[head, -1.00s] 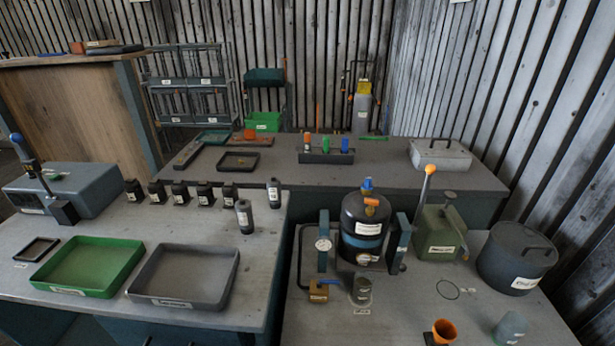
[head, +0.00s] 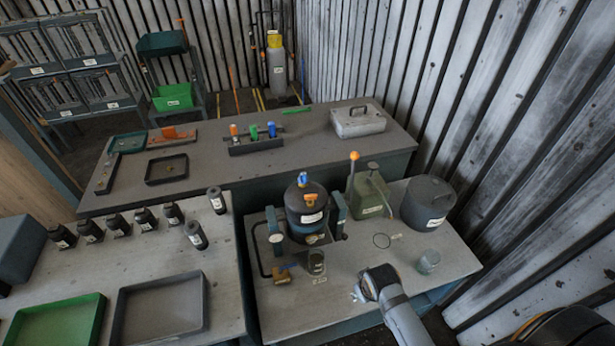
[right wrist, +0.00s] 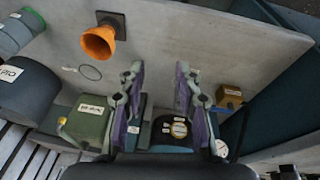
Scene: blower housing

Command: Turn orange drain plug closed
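The black blower housing (head: 305,222) stands upright between two blue-grey posts on the right bench. It has a blue fitting (head: 303,179) on top and an orange plug (head: 310,199) on its upper front. In the right wrist view the housing (right wrist: 178,131) is partly hidden behind my gripper, and I cannot make out the orange plug there. My right gripper (right wrist: 159,72) is open and empty, its two fingers apart. In the head view it (head: 360,291) is over the bench front, in front of the housing and not touching it. My left gripper is not in view.
A dark cup (head: 316,262) and a brass block (head: 283,277) stand in front of the housing. A green pump (head: 370,194) with an orange-tipped lever and a grey lidded pot (head: 428,203) stand to the right. An orange funnel (right wrist: 98,42) stands on the bench.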

